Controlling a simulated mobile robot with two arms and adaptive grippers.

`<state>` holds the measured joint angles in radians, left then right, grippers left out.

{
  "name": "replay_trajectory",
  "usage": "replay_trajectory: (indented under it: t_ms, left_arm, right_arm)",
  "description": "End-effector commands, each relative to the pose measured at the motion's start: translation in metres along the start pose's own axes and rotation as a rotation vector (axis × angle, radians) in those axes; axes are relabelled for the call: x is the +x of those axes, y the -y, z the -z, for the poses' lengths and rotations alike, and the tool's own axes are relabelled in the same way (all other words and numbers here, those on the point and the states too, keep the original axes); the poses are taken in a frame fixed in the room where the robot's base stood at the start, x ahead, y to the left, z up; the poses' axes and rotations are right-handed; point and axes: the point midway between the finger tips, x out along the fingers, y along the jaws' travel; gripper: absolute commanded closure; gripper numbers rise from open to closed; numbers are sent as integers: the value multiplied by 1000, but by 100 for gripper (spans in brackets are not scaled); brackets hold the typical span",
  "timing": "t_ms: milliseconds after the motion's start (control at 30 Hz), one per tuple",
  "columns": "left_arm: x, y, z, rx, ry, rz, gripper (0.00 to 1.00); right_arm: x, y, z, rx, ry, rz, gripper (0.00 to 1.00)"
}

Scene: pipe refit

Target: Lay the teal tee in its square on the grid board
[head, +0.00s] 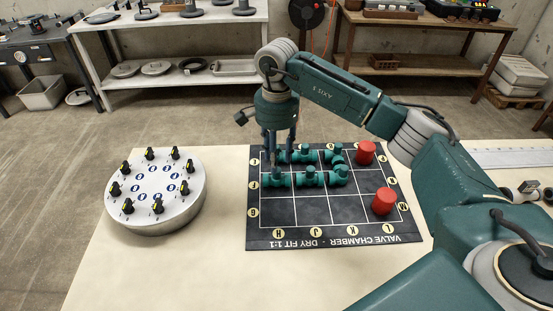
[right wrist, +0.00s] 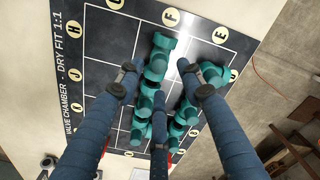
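Teal pipe pieces lie on the black grid board (head: 312,212) in two rows. The leftmost piece of the nearer row, apparently a tee (head: 270,181), lies in the square beside the F label; in the right wrist view the teal tee (right wrist: 163,43) shows at the row's end near that label. My right gripper (head: 279,167) points down over the left part of the board. In the right wrist view its fingers (right wrist: 158,84) are spread, with gaps between the fingertips and the teal piece. Whether they touch anything is hard to tell. My left gripper is out of view.
Two red cylinders (head: 384,201) stand on the board's right side. A round white dial stand (head: 155,193) with black knobs is left of the board. Benches (head: 175,22) stand along the back wall.

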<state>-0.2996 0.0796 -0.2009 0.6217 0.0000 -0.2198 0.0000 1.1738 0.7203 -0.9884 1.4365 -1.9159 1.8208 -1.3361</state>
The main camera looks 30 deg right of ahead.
Motion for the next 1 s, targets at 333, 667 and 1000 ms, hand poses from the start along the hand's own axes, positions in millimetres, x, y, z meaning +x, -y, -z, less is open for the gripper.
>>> replay_trajectory:
  t_ms: [333, 667, 1000]
  left_arm:
    - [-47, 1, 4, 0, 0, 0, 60]
    - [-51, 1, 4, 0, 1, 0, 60]
    - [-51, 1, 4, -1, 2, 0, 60]
  right_arm:
    - [-73, 0, 0, 0, 0, 0, 62]
    - [-81, 0, 0, 1, 0, -2, 62]
    - [-81, 0, 0, 0, 0, -1, 62]
